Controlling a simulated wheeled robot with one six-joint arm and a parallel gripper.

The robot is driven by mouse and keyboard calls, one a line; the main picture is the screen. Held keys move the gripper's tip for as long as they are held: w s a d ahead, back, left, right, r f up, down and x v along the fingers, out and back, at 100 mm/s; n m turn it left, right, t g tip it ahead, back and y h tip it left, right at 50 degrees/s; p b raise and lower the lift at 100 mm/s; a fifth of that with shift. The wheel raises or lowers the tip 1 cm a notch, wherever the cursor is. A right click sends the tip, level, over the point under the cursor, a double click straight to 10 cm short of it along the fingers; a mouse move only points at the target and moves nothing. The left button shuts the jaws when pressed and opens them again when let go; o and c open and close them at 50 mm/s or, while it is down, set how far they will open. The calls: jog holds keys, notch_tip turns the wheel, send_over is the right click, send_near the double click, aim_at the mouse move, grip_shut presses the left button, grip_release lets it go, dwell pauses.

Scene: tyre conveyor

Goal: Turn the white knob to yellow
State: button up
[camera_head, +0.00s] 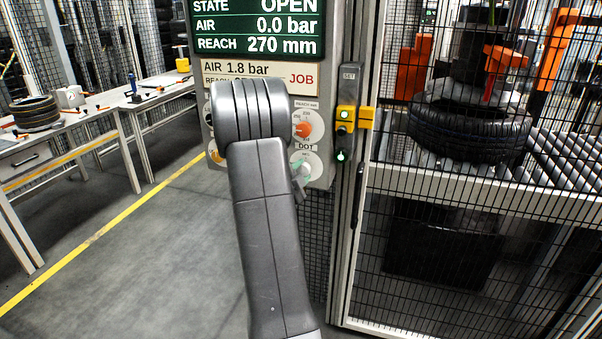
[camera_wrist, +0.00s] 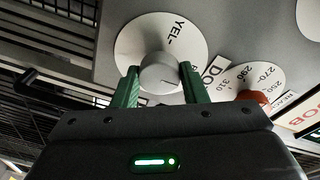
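The white knob (camera_wrist: 160,72) sits on a round white dial (camera_wrist: 128,48) in the wrist view. The letters "YEL-" are printed on the dial's upper right part. A thin dark mark on the knob's face points to the lower right, away from these letters. My gripper (camera_wrist: 160,84) has its two green fingers on either side of the knob, and they appear to touch it. In the head view the dial (camera_head: 317,164) is under the "DOT" label on the panel. My gripper (camera_head: 300,178) is in front of it there, and the knob is mostly hidden.
An orange knob (camera_head: 303,129) on the "REACH" dial is just above. The panel's display (camera_head: 257,27) reads OPEN, 0.0 bar, 270 mm. A yellow switch box (camera_head: 346,114) stands close to the right, beside the mesh fence (camera_head: 455,250). Open floor (camera_head: 150,260) lies to the left.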

jog(key=shift+c, duration=1.3)
jog(key=shift+f, duration=0.1)
jog(key=n+b, duration=0.1)
jog(key=n, duration=0.3)
jog(key=shift+f+t+b, duration=0.1)
jog(key=shift+t+b, duration=0.2)
jog(key=shift+b, duration=0.1)
jog(key=n+b, duration=0.1)
jog(key=n, duration=0.4)
jog(key=shift+t, duration=0.3)
jog(key=n, duration=0.4)
jog(key=shift+n+t+y+b, duration=0.3)
jog(key=shift+n+t+y, duration=0.1)
jog(key=n+y, duration=0.1)
jog(key=n, duration=0.4)
jog(key=shift+d, duration=0.1)
jog(key=shift+n, duration=0.4)
